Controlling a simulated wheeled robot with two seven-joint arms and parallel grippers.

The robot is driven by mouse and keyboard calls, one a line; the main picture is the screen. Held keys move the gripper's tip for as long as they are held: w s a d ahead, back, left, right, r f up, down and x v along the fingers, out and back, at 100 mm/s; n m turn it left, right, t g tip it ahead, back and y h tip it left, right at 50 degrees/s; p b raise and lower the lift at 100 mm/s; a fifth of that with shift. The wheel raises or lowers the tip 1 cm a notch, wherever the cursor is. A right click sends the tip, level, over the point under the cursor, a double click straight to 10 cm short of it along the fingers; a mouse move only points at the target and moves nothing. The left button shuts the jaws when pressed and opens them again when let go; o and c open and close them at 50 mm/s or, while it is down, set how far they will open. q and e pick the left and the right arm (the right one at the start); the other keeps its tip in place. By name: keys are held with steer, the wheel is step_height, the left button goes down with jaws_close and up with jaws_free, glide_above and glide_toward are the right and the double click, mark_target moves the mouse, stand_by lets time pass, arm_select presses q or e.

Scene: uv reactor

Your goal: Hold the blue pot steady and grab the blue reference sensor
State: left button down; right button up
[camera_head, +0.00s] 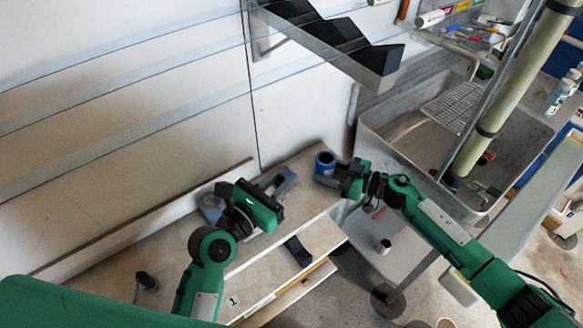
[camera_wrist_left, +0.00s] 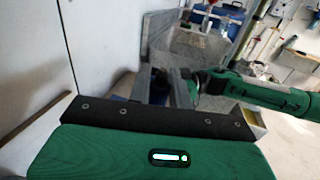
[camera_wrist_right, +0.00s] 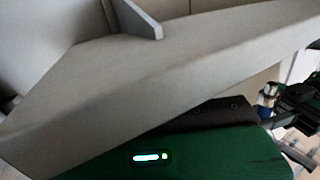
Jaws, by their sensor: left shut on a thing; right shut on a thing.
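My right gripper (camera_head: 339,174) is shut on a round blue thing with a dark open top (camera_head: 325,159), which looks like the blue pot. It is above the far right corner of the bench. My left gripper (camera_head: 281,182) is left of it, over the bench, and apart from it. It is shut on a small blue-grey thing (camera_head: 288,175); whether this is the reference sensor I cannot tell. A small blue and white thing (camera_wrist_right: 268,94) shows near dark arm parts in the right wrist view.
The pale bench (camera_head: 180,260) runs along the white wall. A blue-grey round piece (camera_head: 210,206) is behind my left gripper. A metal sink (camera_head: 400,115) with a long tube (camera_head: 515,75) stands at right. A black stepped holder (camera_head: 335,40) hangs above.

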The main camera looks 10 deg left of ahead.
stand_by(0.3)
steer(key=o, duration=0.8)
steer(key=v, duration=0.7)
steer(key=shift+d, duration=0.3)
steer(key=shift+s+f, duration=0.1)
